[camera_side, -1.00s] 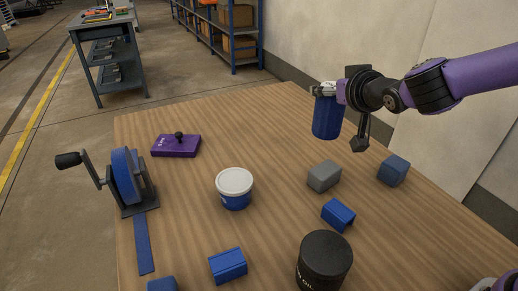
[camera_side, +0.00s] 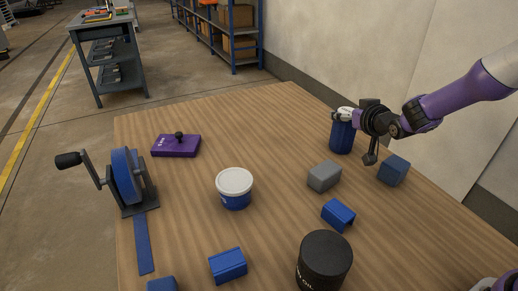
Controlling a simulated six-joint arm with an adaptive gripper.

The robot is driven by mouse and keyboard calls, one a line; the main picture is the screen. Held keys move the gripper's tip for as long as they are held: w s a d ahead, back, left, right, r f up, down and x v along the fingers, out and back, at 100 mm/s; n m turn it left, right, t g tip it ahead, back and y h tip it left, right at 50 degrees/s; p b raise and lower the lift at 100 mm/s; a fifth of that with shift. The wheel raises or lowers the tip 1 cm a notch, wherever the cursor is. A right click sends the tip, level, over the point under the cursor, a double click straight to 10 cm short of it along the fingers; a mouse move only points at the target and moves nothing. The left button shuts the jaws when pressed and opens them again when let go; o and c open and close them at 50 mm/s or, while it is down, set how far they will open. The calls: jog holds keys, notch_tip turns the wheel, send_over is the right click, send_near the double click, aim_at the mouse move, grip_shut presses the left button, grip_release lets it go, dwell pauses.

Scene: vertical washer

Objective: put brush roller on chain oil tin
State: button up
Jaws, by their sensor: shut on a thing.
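A dark blue cylinder, which I take to be the brush roller (camera_side: 341,138), is upright at the table's far right. My gripper (camera_side: 344,115) is shut on its top end, reaching in from the right. The roller's bottom is at or just above the tabletop; I cannot tell whether it touches. The chain oil tin (camera_side: 324,262) is a dark, round tin with a black lid and part of the word "OIL" showing. It stands at the near edge of the picture, well apart from the roller. Its lid is clear.
The back middle is free.

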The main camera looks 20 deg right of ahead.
jog(key=o, duration=1.2)
jog(key=shift+f, duration=0.15)
jog(key=shift+o, duration=0.2)
jog(key=s+a+r+n+g+y, duration=0.1)
jog(key=s+a+r+g, duration=0.1)
jog(key=s, duration=0.7)
jog(key=s+a+r+g+y, duration=0.1)
jog(key=s+a+r+g, duration=0.1)
jog(key=s, duration=0.7)
jog(key=s+a+r+n+g+y, duration=0.1)
jog(key=s+a+r+g, duration=0.2)
jog(key=s, duration=0.6)
notch_tip(320, 180, up, 2)
jog(key=shift+s+r+n+g, duration=0.25)
jog(key=shift+s+n+g, duration=0.05)
jog(key=shift+s, duration=0.1)
